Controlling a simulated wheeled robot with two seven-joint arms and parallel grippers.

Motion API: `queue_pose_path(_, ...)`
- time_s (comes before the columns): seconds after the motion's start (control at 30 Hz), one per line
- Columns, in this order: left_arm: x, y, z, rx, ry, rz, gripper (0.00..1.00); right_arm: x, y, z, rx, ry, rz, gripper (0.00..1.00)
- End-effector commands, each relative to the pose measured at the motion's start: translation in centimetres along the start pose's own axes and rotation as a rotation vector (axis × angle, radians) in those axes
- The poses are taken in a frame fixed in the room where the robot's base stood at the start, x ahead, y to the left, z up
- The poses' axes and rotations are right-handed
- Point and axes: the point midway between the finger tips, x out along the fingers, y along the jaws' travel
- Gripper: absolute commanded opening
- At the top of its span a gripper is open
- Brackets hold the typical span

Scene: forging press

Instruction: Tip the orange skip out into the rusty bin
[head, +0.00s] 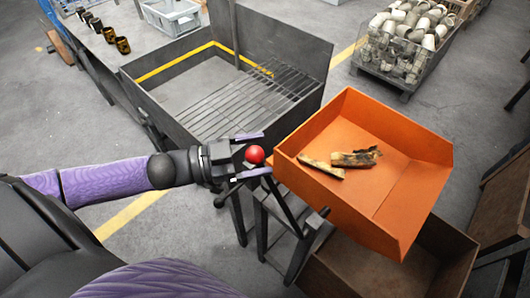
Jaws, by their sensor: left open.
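The orange skip (395,135) stands at the right of centre, with a few brown scrap pieces (345,160) lying on its floor. A red ball knob (255,154) is just left of the skip, near a dark lever rod. My left gripper (252,156) is open, with one finger above and one below the red knob in the picture; I cannot tell whether they touch it. The rusty bin (342,278) is below the skip, and the skip hides much of it. My right gripper is not in view.
A dark metal trough with a slatted grate (245,100) stands behind my gripper. A wire crate of pale pipe pieces (405,40) is at the back right. Brown shelving (505,200) edges the right.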

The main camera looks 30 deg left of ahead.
Motion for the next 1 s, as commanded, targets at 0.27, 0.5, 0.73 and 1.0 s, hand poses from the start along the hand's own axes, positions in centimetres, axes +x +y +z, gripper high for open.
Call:
queue_pose_path(0.27, 1.8, 0.0, -0.1, 0.001, 0.000, -0.001, 0.86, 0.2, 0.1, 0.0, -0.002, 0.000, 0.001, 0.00)
queue_pose_path(0.5, 1.8, 0.0, -0.1, 0.001, -0.001, -0.001, 0.76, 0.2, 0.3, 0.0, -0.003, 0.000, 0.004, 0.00)
queue_pose_path(0.73, 1.7, 0.0, -0.1, 0.001, -0.001, -0.001, 0.27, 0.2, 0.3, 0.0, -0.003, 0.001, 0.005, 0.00)
queue_pose_path(1.0, 1.7, 0.0, -0.1, 0.001, -0.001, -0.001, 0.00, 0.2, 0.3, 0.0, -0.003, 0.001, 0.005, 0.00)
